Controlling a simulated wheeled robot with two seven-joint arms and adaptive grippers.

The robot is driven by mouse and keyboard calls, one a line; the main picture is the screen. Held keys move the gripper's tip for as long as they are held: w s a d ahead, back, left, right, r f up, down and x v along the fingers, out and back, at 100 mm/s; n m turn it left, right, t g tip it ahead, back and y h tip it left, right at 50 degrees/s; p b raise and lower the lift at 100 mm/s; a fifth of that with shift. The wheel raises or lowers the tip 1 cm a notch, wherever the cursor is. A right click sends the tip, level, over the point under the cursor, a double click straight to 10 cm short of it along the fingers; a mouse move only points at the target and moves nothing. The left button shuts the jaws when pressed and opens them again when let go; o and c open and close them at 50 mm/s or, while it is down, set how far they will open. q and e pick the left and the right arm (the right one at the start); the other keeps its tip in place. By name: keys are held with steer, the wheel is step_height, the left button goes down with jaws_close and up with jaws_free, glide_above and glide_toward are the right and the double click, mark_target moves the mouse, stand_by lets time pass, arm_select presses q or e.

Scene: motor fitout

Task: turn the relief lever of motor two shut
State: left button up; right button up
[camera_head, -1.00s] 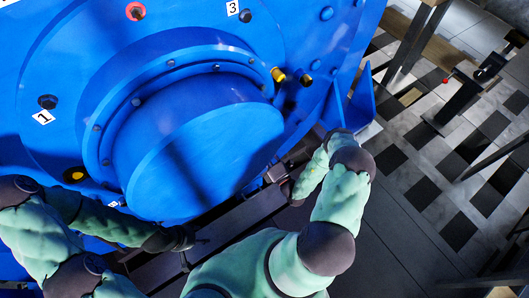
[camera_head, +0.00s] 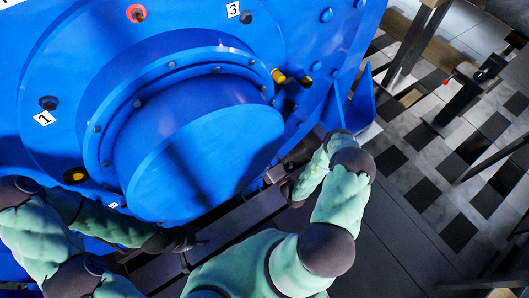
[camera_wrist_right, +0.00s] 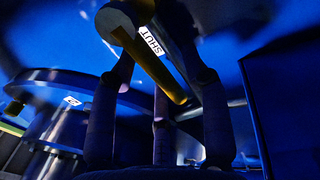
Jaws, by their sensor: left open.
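In the right wrist view, a yellow lever (camera_wrist_right: 158,68) with a dark round hub runs diagonally down to the right. A white label reading SHUT (camera_wrist_right: 151,40) sits beside its hub end. My right gripper (camera_wrist_right: 160,60) has its dark fingers apart on either side of the lever; I cannot tell whether they touch it. In the head view, my right arm reaches to the lower right of the blue motor housing (camera_head: 200,150), and its gripper is mostly hidden there. My left gripper (camera_head: 182,240) is open and empty below the housing. No label reading two is legible.
The housing carries number plates 1 (camera_head: 44,118) and 3 (camera_head: 233,10), a red-ringed fitting (camera_head: 136,13) and a yellow plug (camera_head: 278,76). Dark rails (camera_head: 235,222) run below it. Tiled floor (camera_head: 425,150) and stands lie to the right. A dark blue panel (camera_wrist_right: 285,90) borders the right wrist view's right side.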

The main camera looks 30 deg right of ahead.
steer(key=v, duration=1.2)
stand_by(0.6)
